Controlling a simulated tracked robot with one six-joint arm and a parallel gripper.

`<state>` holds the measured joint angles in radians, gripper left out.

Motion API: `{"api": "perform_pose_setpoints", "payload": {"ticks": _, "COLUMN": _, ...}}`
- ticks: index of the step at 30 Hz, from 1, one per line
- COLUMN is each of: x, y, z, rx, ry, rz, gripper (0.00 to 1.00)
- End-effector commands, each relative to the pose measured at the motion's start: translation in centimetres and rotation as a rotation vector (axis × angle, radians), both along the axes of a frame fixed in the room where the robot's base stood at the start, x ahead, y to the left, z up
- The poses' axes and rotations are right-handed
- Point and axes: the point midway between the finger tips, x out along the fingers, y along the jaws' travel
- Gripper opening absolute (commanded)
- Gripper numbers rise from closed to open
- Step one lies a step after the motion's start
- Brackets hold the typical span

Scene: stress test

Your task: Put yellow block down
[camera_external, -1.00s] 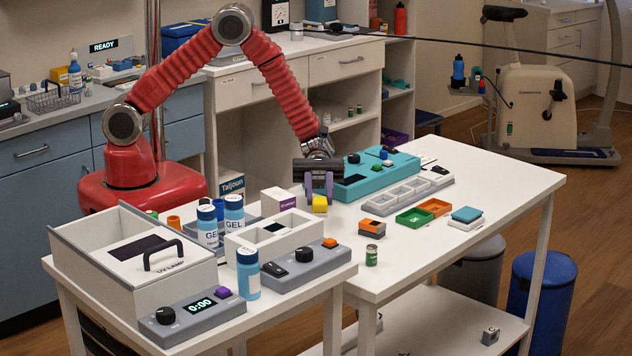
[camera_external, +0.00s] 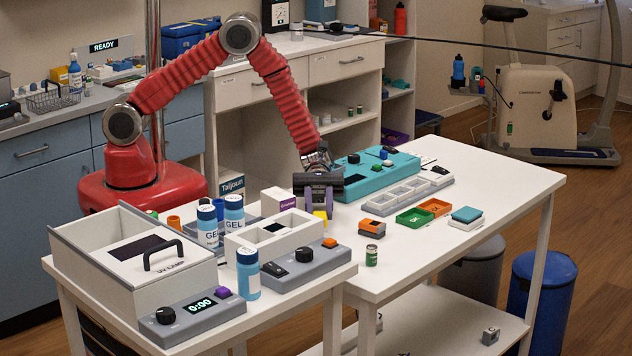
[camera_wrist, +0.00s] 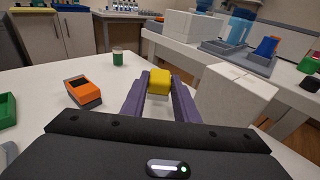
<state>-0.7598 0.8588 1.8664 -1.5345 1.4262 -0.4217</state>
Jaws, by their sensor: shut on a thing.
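The yellow block (camera_wrist: 159,82) sits between the purple fingers of my gripper (camera_wrist: 160,88) in the wrist view. In the external view the block (camera_external: 320,214) shows only in part, at the fingertips of my gripper (camera_external: 319,208), low over the white table (camera_external: 430,262). My gripper is shut on the block and points down. The fingers hide part of the block, and I cannot tell whether its underside touches the table.
A white box (camera_external: 278,202) stands close left of my gripper. The teal device (camera_external: 378,172) is behind it. An orange-topped box (camera_external: 372,228), green tray (camera_external: 413,217) and small green jar (camera_external: 372,255) stand to the right. Clear tabletop lies in front.

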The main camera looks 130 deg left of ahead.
Motion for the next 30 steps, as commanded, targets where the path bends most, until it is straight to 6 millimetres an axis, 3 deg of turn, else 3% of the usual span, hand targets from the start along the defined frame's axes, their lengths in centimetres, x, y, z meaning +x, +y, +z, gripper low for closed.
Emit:
{"api": "perform_pose_setpoints", "payload": {"ticks": 17, "x": -0.1, "y": -0.1, "z": -1.3, "rx": -0.006, "ry": 0.004, "rz": 0.001, "gripper": 0.0}}
{"api": "perform_pose_setpoints", "payload": {"ticks": 18, "x": -0.2, "y": -0.1, "z": -1.4, "rx": -0.006, "ry": 0.004, "rz": 0.001, "gripper": 0.29}}
{"api": "perform_pose_setpoints", "payload": {"ticks": 25, "x": -0.2, "y": -0.1, "z": -1.4, "rx": -0.007, "ry": 0.006, "rz": 0.001, "gripper": 0.46}}
{"api": "perform_pose_setpoints", "payload": {"ticks": 30, "x": -0.2, "y": -0.1, "z": -1.4, "rx": -0.008, "ry": 0.006, "rz": 0.001, "gripper": 0.46}}
